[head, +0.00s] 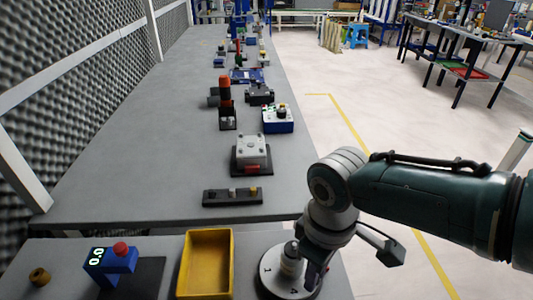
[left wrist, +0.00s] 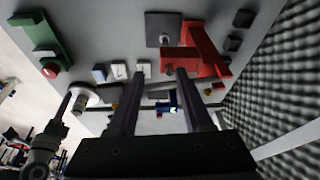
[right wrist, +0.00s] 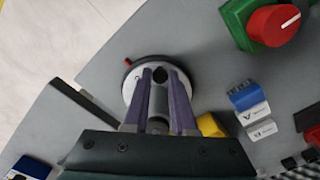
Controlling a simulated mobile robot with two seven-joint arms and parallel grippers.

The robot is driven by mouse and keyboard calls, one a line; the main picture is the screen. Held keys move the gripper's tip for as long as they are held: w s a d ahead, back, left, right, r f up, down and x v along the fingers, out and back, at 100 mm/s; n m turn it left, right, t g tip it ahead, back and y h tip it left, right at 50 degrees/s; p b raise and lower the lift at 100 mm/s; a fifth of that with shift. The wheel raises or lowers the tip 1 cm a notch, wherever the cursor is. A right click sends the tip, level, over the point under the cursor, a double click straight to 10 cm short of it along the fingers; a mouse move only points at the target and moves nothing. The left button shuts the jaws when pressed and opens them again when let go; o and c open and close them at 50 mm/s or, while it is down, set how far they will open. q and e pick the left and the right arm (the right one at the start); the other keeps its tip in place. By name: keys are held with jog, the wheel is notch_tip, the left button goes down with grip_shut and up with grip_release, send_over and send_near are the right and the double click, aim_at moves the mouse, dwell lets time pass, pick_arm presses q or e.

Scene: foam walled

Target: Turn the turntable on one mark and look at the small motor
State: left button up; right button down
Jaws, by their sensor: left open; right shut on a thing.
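The turntable (head: 269,276) is a pale round disc with a dark rim and number marks, at the front edge of the bench. It also shows in the right wrist view (right wrist: 187,79) and the left wrist view (left wrist: 86,93). A grey cylinder (right wrist: 158,101) stands near its middle; I cannot tell whether this is the small motor or a knob. My right gripper (right wrist: 160,72) is shut on this cylinder, and its fingers hide part of the disc. A small red tip (right wrist: 127,61) shows at the rim. My left gripper (left wrist: 158,73) is open and empty over the bench.
A yellow bin (head: 184,265) stands left of the turntable. Farther left are a blue stand (head: 112,264) with a red button and a brown ring (head: 40,277). A black strip with knobs (head: 232,199) lies behind. Foam wall lines the left; open floor lies right.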

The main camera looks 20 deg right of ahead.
jog(key=c, duration=0.7)
grip_release()
jog(key=shift+c, duration=0.2)
notch_tip(320, 180, up, 10)
jog(key=p, duration=0.4)
jog(key=shift+p, duration=0.4)
